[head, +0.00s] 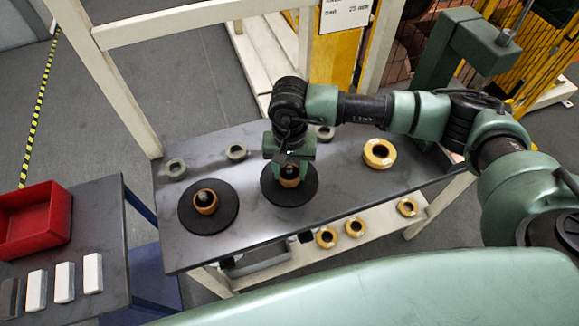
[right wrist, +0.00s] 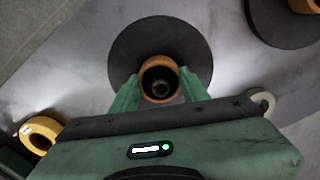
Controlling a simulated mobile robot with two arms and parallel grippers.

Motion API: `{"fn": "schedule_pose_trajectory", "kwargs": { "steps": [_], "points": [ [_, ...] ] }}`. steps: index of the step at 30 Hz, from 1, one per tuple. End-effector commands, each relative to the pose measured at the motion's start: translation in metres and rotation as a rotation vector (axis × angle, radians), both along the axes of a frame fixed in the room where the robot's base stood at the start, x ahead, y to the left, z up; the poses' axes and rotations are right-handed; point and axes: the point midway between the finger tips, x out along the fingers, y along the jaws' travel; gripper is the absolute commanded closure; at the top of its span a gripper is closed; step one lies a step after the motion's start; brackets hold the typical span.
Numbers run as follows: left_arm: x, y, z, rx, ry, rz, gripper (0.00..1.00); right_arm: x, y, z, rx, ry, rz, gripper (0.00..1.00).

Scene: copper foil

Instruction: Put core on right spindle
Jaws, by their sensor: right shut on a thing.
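My right gripper (head: 290,158) is over the right spindle's black disc (head: 283,197). In the right wrist view the gripper (right wrist: 161,88) is shut on an orange-brown core (right wrist: 147,68), with a finger on each side. The tip of the right spindle (right wrist: 160,86) shows inside the core's hole, so the core appears to be around it. I cannot tell whether the core touches the disc. The same core (head: 289,181) is partly hidden by the gripper in the head view. The left spindle's disc (head: 190,216) bears another orange core (head: 206,206). My left gripper is not in view.
A yellow roll (head: 379,153) lies at the table's right, and several small grey rings, one here (head: 175,168), lie along the back. Several yellow rolls (head: 355,227) sit on the lower shelf. A red bin (head: 38,222) and white blocks (head: 64,283) are on the left table.

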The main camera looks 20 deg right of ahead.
Motion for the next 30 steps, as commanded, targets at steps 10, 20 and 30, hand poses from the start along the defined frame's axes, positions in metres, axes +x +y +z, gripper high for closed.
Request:
{"fn": "schedule_pose_trajectory", "kwargs": {
  "steps": [10, 20, 30],
  "points": [
    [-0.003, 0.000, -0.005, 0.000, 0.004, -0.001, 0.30, 0.001, 0.000, -0.004, 0.001, -0.001, 0.001, 0.98],
    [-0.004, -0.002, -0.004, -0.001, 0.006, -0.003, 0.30, 0.000, 0.000, -0.003, 0.001, -0.001, 0.000, 0.33],
    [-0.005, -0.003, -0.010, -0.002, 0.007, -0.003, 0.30, 0.002, 0.001, 0.017, 0.002, -0.007, 0.001, 0.33]
  ]
}}
